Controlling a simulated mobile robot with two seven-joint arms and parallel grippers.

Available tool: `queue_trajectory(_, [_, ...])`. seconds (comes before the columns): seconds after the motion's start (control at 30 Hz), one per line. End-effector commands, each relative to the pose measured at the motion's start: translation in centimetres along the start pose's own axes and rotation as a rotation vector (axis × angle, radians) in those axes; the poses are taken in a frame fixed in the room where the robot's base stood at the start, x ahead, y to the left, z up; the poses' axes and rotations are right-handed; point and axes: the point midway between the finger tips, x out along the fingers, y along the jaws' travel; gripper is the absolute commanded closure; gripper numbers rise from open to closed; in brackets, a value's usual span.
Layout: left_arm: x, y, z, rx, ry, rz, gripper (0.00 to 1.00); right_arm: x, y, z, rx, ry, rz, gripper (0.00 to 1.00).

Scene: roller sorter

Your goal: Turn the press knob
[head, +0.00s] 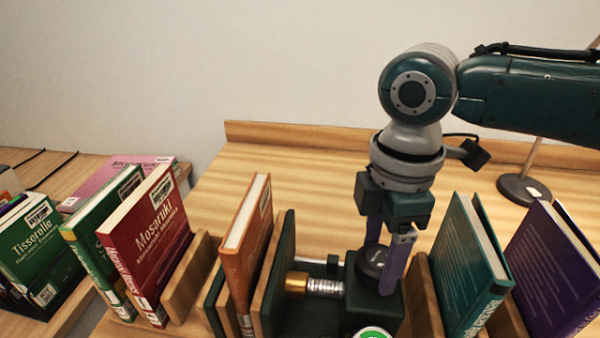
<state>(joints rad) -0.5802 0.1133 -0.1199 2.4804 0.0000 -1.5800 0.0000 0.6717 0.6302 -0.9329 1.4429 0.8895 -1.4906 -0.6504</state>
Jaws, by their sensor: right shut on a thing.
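The press (360,306) is a dark green body on the wooden table with a metal screw (326,286), a brass-coloured collar (296,284) and upright wood-faced plates (270,285). An orange book (246,240) stands upright among these plates. The round black press knob (371,263) sits on top of the body. My right gripper (384,264) points down from above, its purple-grey fingers on either side of the knob, shut on it. The near finger hides part of the knob and body. My left gripper is out of view.
Green (102,235) and red (148,244) books lean at the left by a wooden divider (190,278). Teal (467,270) and purple (552,270) books stand close on the right. A dark round stand base (522,189) is behind. The table behind the press is clear.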

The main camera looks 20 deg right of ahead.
Motion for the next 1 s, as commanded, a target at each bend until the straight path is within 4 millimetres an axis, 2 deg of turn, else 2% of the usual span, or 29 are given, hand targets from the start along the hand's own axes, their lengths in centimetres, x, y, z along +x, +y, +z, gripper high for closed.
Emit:
queue_trajectory(0.1, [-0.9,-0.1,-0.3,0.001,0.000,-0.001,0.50,-0.4,0.0,-0.1,-0.108,0.001,-0.001,0.85])
queue_trajectory(0.4, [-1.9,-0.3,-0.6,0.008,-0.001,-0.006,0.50,-0.3,0.0,-0.1,-0.394,0.002,-0.001,0.85])
queue_trajectory(1.0, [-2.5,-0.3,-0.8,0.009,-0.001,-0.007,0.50,-0.1,0.0,-0.2,-0.965,0.004,0.001,0.85])
